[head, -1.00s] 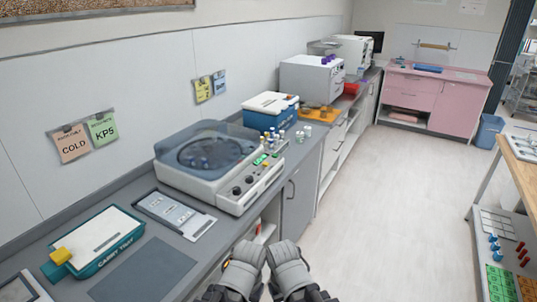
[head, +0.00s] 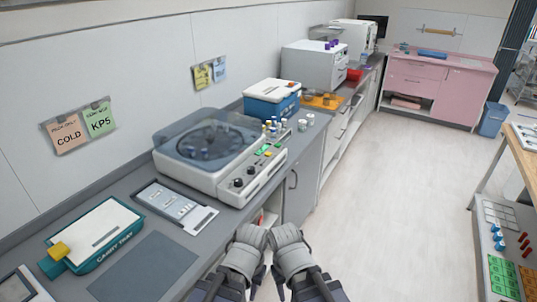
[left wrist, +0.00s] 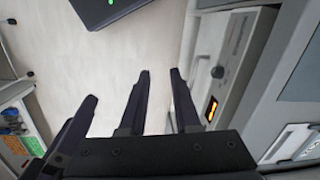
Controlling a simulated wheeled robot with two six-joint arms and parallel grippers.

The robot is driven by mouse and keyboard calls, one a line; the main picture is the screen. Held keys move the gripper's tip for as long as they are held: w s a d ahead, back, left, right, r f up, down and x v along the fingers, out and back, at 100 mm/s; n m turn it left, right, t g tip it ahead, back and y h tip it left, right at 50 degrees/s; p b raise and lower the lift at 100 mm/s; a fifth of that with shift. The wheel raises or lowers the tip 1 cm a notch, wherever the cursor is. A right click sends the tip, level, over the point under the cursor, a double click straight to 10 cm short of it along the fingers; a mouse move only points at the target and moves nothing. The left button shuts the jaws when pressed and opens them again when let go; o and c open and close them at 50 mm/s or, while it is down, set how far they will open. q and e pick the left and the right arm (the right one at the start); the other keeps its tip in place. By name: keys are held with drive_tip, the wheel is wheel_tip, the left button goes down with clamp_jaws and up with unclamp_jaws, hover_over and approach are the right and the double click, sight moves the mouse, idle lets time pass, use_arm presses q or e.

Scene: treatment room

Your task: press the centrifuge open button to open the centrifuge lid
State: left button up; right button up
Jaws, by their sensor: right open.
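The centrifuge (head: 203,180) stands on the grey counter at left of centre in the head view. Its see-through lid (head: 205,130) is down over a dark rotor. The sloped front panel (head: 258,176) has black knobs, a green display and small coloured buttons; the open button's label is too small to read. My left gripper (head: 230,285) and right gripper (head: 308,288) are side by side at the bottom, in front of the counter and apart from the centrifuge. Both are open and empty. The left wrist view shows my left gripper's fingers (left wrist: 157,100) with floor between them.
Small vials (head: 272,127) and a blue box (head: 272,98) stand behind the centrifuge. A teal tray (head: 95,235) and a grey panel (head: 175,205) lie nearer. A pale panel with a knob and orange display (left wrist: 212,108) shows at right in the left wrist view. Floor (head: 400,210) is clear.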

use_arm(q)
clamp_jaws()
idle(1.4)
